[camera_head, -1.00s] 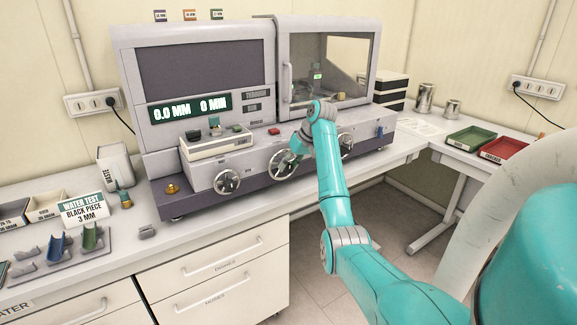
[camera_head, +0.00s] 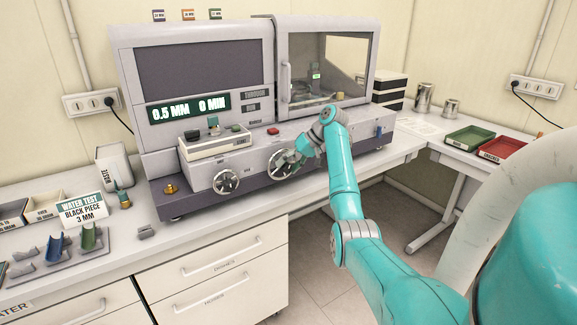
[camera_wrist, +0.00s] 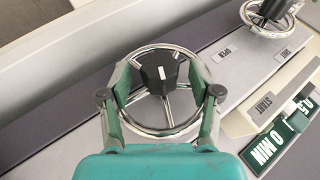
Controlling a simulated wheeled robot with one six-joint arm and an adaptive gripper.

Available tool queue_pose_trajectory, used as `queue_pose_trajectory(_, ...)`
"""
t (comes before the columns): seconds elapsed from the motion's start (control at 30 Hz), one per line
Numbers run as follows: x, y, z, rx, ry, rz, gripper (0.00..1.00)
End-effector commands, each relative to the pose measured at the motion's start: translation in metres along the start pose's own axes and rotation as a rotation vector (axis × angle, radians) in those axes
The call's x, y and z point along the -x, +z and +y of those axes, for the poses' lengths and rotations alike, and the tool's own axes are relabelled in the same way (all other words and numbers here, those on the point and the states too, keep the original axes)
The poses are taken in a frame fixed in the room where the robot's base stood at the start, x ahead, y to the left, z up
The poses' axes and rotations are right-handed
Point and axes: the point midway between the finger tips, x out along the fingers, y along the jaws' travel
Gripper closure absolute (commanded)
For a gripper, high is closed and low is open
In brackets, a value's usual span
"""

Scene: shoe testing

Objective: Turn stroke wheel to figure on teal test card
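The middle handwheel (camera_head: 280,165) on the machine's front, a chrome ring with spokes and a black hub, shows in the wrist view (camera_wrist: 165,130). The machine's display (camera_head: 190,108) reads 0.5 MM and 0 MIN. The teal-headed test card (camera_head: 82,209) stands on the bench at left and reads WATER TEST, BLACK PIECE, 3 MM.
Another handwheel (camera_head: 226,181) is left of the gripped one. A control box (camera_head: 215,143) with buttons sits above them. A red button (camera_head: 273,131) is close above the gripped wheel. Green and red trays (camera_head: 470,138) lie at right. Blue and green pieces stand at left.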

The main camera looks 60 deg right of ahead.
Motion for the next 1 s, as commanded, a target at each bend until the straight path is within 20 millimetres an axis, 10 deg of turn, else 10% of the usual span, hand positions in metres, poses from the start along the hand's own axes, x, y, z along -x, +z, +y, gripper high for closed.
queue_pose_trajectory(1.0,0.076,-0.033,-0.055,-0.001,-0.001,0.003,0.37)
